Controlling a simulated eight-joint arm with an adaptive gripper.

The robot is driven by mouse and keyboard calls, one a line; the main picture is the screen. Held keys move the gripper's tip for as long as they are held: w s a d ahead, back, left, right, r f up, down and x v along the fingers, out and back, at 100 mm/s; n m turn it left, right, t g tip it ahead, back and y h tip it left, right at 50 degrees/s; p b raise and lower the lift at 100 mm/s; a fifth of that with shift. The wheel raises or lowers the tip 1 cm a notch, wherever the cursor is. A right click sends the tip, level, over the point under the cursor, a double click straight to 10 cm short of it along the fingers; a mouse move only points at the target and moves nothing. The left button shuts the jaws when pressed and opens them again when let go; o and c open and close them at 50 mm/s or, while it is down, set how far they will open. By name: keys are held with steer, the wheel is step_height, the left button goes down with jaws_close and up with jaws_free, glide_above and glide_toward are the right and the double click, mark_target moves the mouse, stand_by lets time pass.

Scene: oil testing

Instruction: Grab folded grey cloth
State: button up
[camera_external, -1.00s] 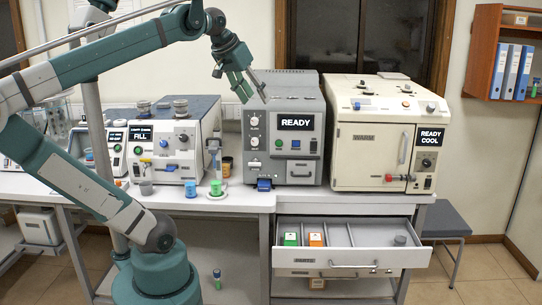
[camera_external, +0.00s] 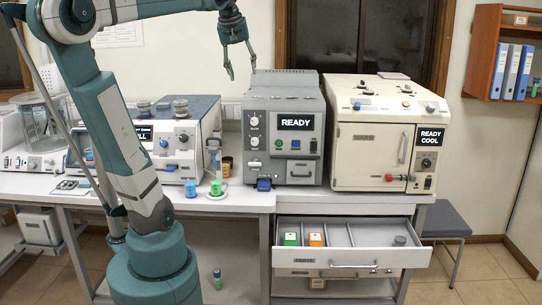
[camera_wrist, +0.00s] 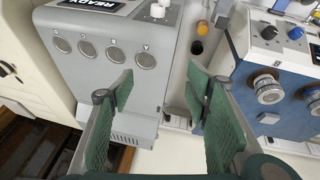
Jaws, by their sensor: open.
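I cannot make out a folded grey cloth in either view. My gripper (camera_external: 241,72) is open and empty, fingers pointing down, high in front of the wall. It appears above the gap beside the grey READY machine (camera_external: 296,130). In the wrist view my gripper (camera_wrist: 158,92) shows two green-padded fingers spread wide, with nothing between them. The READY machine (camera_wrist: 105,45) lies below, partly covered by the left finger. My arm hides part of the left worktop in the external view.
The blue-sided machine (camera_external: 183,135) stands left and the cream READY COOL machine (camera_external: 372,150) right. Blue (camera_external: 190,188) and green (camera_external: 216,187) cups stand near the worktop's front edge. The open drawer (camera_external: 350,257) holds green and orange boxes and a small grey round thing (camera_external: 400,240).

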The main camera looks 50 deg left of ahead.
steer(key=w+a+n+g+p, duration=0.2)
steer(key=a+n+p, duration=0.25)
steer(key=a, duration=1.15)
steer(key=n+g+h+p, duration=0.2)
steer(key=n+p, duration=0.7)
steer(key=n, duration=0.4)
glide_above(163, 105)
steer(key=w+a, duration=0.1)
steer(key=a, duration=0.1)
step_height(163, 105, down, 7)
steer(key=shift+m, duration=0.25)
steer(key=f, duration=0.4)
steer(key=shift+a+f, duration=0.2)
steer(key=shift+f, duration=0.3)
steer(key=shift+w+d, duration=0.1)
steer(key=shift+d, duration=0.05)
steer(key=shift+f, duration=1.3)
